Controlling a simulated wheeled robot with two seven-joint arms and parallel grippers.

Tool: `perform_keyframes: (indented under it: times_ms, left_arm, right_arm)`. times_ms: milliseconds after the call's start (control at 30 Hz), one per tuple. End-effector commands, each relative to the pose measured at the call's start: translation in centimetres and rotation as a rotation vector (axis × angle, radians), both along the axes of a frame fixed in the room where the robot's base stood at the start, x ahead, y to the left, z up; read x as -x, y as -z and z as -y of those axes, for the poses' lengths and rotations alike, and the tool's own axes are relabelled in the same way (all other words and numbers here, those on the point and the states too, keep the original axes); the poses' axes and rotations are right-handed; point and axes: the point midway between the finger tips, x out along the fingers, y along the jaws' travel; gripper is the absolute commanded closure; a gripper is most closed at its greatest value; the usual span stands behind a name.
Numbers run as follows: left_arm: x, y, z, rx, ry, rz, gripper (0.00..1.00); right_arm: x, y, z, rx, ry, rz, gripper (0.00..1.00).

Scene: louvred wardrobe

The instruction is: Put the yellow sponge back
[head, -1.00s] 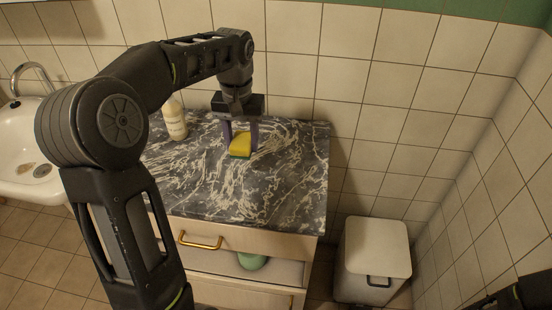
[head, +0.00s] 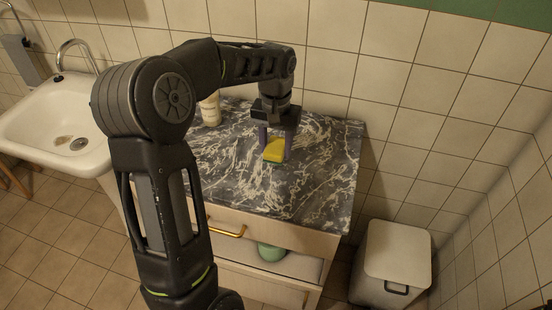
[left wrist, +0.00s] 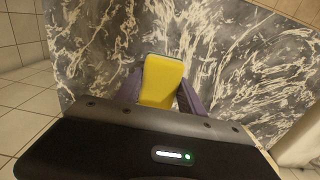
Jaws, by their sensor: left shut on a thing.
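The yellow sponge (head: 275,148), with a green edge layer, is between the fingers of my left gripper (head: 274,156), over the dark marbled worktop (head: 310,185). My left gripper is shut on it. In the left wrist view, the sponge (left wrist: 162,80) shows its broad yellow face between the two purple-grey fingers of the gripper (left wrist: 160,92). Whether the sponge touches the worktop or hangs just above it, I cannot tell. My right gripper is not in view.
A pale bottle (head: 210,110) stands at the back left of the worktop, close to my left arm. A sink (head: 55,125) is at the left. A cabinet drawer with a brass handle (head: 228,231) and a shelf with a green object (head: 271,252) lie below. A white bin (head: 395,262) stands right.

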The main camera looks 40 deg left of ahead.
Motion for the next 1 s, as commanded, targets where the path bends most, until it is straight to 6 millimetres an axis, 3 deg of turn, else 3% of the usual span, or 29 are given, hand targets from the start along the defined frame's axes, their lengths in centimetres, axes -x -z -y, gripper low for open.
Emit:
perform_keyframes:
  times_ms: [167, 500, 900, 933, 1000]
  left_arm:
    - [0.0, 0.5, 0.0, 0.000, 0.000, -0.001, 0.92]
    - [0.0, 4.9, 0.0, 0.000, 0.000, -0.001, 0.92]
    - [0.0, 5.5, 0.0, 0.000, 0.000, 0.000, 0.92]
    - [0.0, 5.3, 0.0, 0.000, 0.000, 0.000, 0.51]
    - [0.0, 5.3, 0.0, 0.000, 0.000, 0.000, 0.46]
  right_arm:
    - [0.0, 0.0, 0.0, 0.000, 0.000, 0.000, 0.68]
    - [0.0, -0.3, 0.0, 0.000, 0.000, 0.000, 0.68]
    - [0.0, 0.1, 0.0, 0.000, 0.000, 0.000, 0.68]
    - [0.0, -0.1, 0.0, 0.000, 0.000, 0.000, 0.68]
    - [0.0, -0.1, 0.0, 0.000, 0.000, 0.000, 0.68]
